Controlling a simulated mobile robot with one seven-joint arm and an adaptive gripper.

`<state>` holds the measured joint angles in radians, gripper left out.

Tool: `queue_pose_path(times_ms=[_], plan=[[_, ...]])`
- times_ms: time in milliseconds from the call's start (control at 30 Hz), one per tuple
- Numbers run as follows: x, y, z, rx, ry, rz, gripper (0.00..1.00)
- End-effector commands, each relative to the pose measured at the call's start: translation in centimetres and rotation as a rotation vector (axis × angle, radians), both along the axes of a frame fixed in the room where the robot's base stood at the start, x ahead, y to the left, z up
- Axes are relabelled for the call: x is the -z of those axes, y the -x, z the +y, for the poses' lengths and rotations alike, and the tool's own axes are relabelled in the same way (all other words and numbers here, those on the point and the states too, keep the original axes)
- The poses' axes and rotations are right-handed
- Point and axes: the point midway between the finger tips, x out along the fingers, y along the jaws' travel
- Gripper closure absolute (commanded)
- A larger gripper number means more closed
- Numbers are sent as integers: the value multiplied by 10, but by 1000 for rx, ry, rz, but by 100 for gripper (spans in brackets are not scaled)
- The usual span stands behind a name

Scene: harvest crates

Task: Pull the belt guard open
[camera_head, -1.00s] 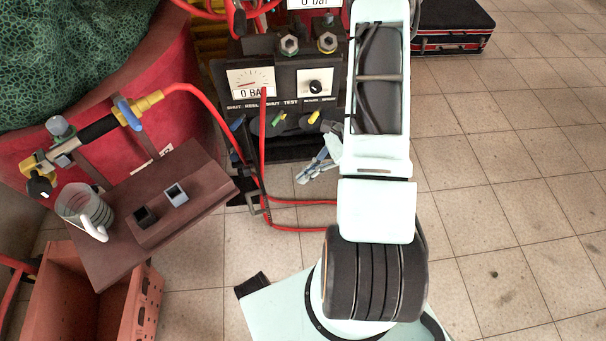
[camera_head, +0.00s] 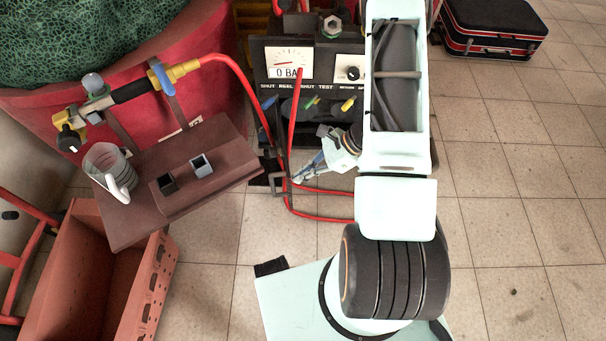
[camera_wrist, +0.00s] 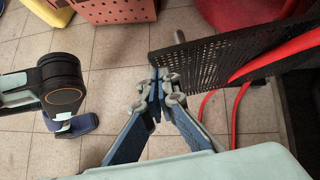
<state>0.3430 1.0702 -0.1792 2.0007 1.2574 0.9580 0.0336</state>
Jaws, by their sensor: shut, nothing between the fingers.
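A black perforated panel (camera_wrist: 215,62), which looks like the belt guard, stands at the upper right of the wrist view. A grey bar (camera_wrist: 166,24) sticks out beyond its left end. My gripper (camera_wrist: 158,92) is shut and empty, its fingertips at the panel's near left end; I cannot tell whether they touch it. In the head view my gripper (camera_head: 302,175) is low in front of the black gauge unit, close to a dark bracket (camera_head: 278,182). My arm hides part of that unit, and the guard's face is not clear there.
Red hoses (camera_head: 325,190) run beside and below my gripper. A black case (camera_head: 490,45) lies back right. The tiled floor at right is clear.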

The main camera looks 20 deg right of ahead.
Motion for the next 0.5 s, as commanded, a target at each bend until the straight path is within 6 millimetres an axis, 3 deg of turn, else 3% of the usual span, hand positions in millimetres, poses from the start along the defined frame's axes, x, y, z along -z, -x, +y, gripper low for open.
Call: queue_pose_path(times_ms=[133, 333, 500], plan=[[1, -2, 14, -1, -2, -2, 100], [2, -6, 58, -2, -3, -1, 100], [1, -10, 79, -1, 0, 0, 100]])
